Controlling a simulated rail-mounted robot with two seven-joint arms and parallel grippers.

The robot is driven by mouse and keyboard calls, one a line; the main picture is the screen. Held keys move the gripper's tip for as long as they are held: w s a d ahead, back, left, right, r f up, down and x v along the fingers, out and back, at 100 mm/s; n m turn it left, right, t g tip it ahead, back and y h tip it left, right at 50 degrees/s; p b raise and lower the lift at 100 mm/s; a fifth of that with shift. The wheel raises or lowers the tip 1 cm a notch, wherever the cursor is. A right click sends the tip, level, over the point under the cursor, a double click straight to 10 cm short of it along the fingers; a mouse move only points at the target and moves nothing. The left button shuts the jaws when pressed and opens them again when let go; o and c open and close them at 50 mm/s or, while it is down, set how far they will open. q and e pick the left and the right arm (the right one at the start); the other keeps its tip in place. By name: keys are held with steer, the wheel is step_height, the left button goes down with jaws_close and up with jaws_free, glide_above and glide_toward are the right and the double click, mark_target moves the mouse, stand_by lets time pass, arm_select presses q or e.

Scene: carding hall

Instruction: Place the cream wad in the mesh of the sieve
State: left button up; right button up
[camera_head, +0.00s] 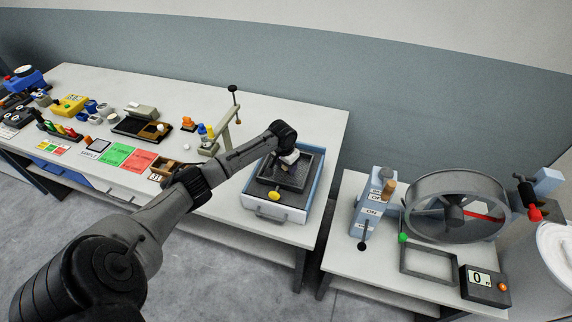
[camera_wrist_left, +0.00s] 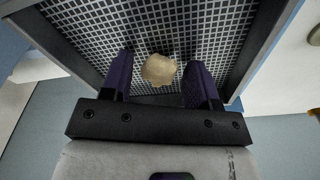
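The sieve (camera_head: 314,170) is a dark square frame at the right end of the long table. Its pale wire mesh (camera_wrist_left: 215,30) fills much of the left wrist view. The cream wad (camera_wrist_left: 159,69) is a small rounded lump against the mesh, near the frame's edge in that view. My left gripper (camera_head: 284,172) is lowered over the sieve. Its two purple fingers (camera_wrist_left: 160,80) stand apart on either side of the wad, with a visible gap on both sides. In the head view the wad cannot be made out. My right gripper is out of view.
The sieve sits in a blue-walled tray (camera_head: 321,188) with a yellow knob (camera_head: 274,195) in front. A post stand (camera_head: 225,130) is to its left. Wooden box, cards and small tools fill the table's left. A second table holds a drum wheel (camera_head: 455,205) and switch box (camera_head: 373,205).

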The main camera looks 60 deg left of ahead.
mark_target(284, 168)
arm_select(q)
steer(key=r, duration=0.4)
steer(key=s+r, duration=0.1)
steer(key=r, duration=0.3)
steer(key=r+p, duration=0.1)
steer(key=r, duration=0.3)
steer(key=shift+s+d+r, duration=0.1)
steer(key=shift+s+d, duration=0.05)
steer(key=shift+d, duration=0.15)
